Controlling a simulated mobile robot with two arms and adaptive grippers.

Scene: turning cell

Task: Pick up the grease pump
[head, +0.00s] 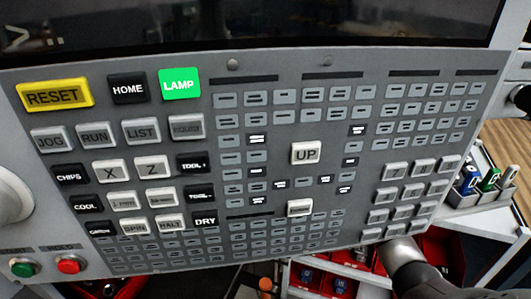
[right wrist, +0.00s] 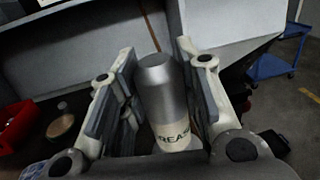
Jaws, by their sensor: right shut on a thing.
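The grease pump (right wrist: 166,100) is a silver cylinder with a rounded top and a pale label whose visible letters read "REAS". It stands between the fingers of my right gripper (right wrist: 160,95) in the right wrist view. The gripper is shut on it, with a finger pad on each side. The lower end of the pump is hidden by the gripper body. In the head view part of my right arm shows at the bottom right, but the pump cannot be made out there. My left gripper is in neither view.
A machine control panel (head: 285,120) with a green-lit LAMP key (head: 180,84) fills the head view. A tray (head: 480,195) with blue and green items is at the right.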

